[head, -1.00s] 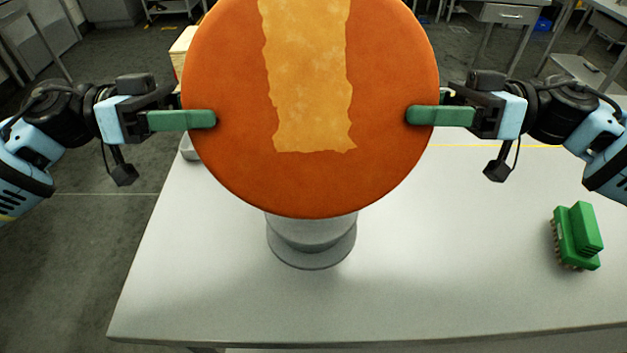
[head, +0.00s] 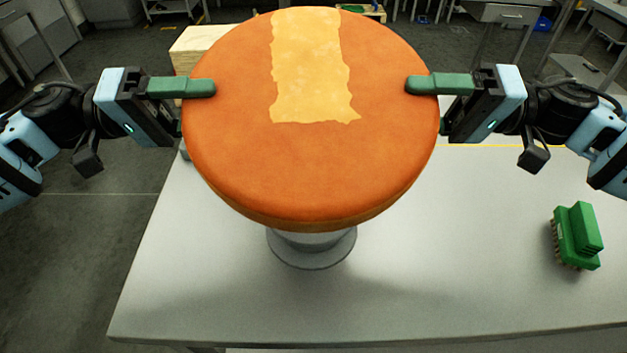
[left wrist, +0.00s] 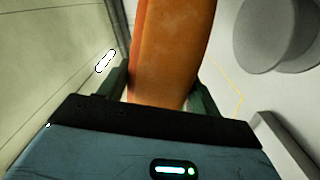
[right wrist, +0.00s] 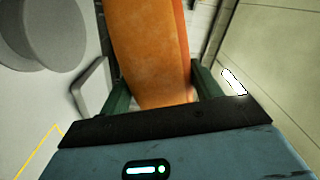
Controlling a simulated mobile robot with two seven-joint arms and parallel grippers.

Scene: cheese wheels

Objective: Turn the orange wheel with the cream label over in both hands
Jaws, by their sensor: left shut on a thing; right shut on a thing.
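The orange cheese wheel (head: 310,170) is held up in the air above the table, between my two grippers. A ragged pale cream-yellow patch (head: 312,70) runs from its far edge to past its middle. The wheel is tilted, with the patched face up and toward the head camera, and its near rim showing. My left gripper (head: 200,87) is shut on its left edge; the wheel's rim also shows between the jaws in the left wrist view (left wrist: 170,50). My right gripper (head: 420,84) is shut on its right edge, as the right wrist view (right wrist: 150,50) shows too. The wheel's underside is hidden.
A grey round pedestal (head: 312,252) stands on the pale table (head: 420,290) below the wheel and is partly hidden by it. A green brush (head: 577,237) lies at the table's right. A wooden box (head: 195,45) shows behind the wheel at left. The table front is clear.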

